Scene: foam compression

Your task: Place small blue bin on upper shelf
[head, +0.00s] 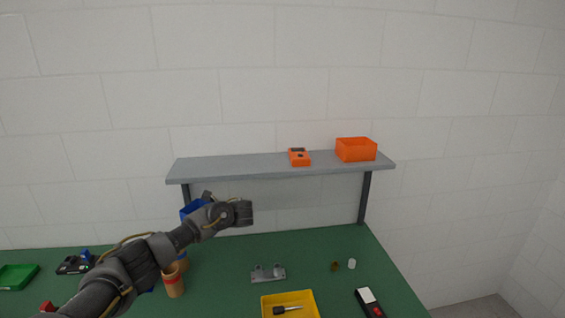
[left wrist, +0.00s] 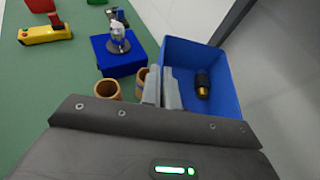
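The small blue bin (head: 190,208) shows in the head view by the left post of the shelf, below the board and partly hidden by my left arm. In the left wrist view the bin (left wrist: 215,72) is open-topped and holds a dark cylinder with a gold end (left wrist: 202,87). My left gripper (left wrist: 163,78) has its two fingers close together on the bin's near-left wall. In the head view the left gripper (head: 207,197) is small and partly hidden. The grey upper shelf (head: 235,169) stands at the back. My right gripper is not in view.
The shelf carries an orange device (head: 299,157) and an orange bin (head: 356,149); its left half is bare. The green table (head: 225,285) holds a yellow tray (head: 306,302), a metal bracket (head: 268,273), a tan cup (head: 173,282) and a green tray (head: 18,277). A blue block (left wrist: 120,60) is near the gripper.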

